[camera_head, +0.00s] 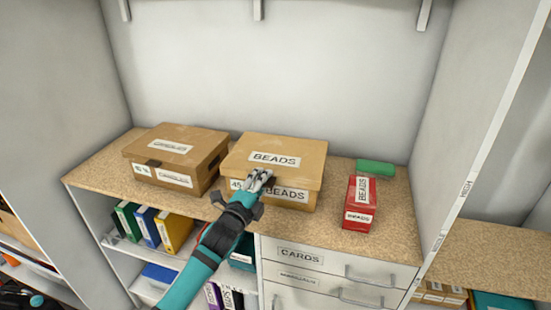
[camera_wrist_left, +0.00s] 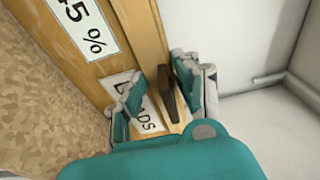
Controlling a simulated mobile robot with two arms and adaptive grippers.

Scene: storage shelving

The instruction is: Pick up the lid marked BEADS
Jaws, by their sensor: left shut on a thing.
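The lid marked BEADS (camera_head: 292,147) is a brown cardboard lid with a white label on its top. It sits on a brown box (camera_head: 298,205) on the speckled countertop; the box front has a BEADS label and a partly covered 45 label. My left gripper (camera_head: 259,180) is at the lid's front edge and shut on the lid. In the left wrist view my left gripper's fingers (camera_wrist_left: 162,88) lie on both sides of a dark tab (camera_wrist_left: 168,96) at the lid's edge. The fingers partly cover the BEADS label there. My right gripper is not in view.
Another brown lidded box (camera_head: 188,137) stands to the left. A red box marked BEADS (camera_head: 357,216) and a green item (camera_head: 375,167) are to the right. Drawers (camera_head: 330,265) and shelves with binders (camera_head: 172,232) lie below. Side walls bound the countertop (camera_head: 395,225).

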